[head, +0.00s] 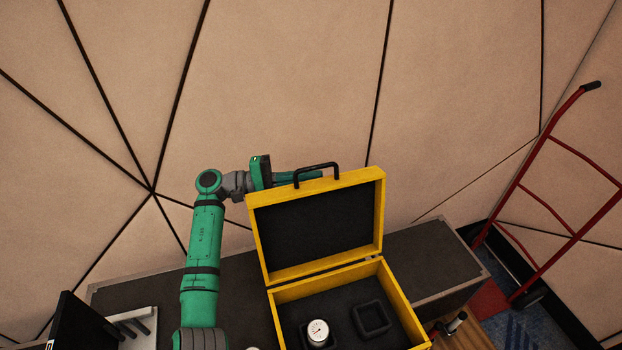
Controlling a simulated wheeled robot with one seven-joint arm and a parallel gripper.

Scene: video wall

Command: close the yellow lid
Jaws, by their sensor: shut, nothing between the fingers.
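The yellow lid (377,214) stands open, roughly upright, at the back of the yellow case (408,315). Its dark inner side faces me, and a black handle (316,167) sits on its top edge. My gripper (318,174) is at the lid's top edge, behind it, near the handle. It is shut, with no object seen in it. The lid and handle partly hide the fingers, and I cannot tell whether they touch the lid. Inside the case, a white round gauge (318,332) sits in the dark foam beside an empty square recess (373,318).
The case rests on a dark flat-topped chest (437,258). A red hand truck (545,205) stands at the right. A black screen (77,325) and a white stand (137,328) are at the lower left. A panelled beige wall fills the background. A metal object (449,325) lies right of the case.

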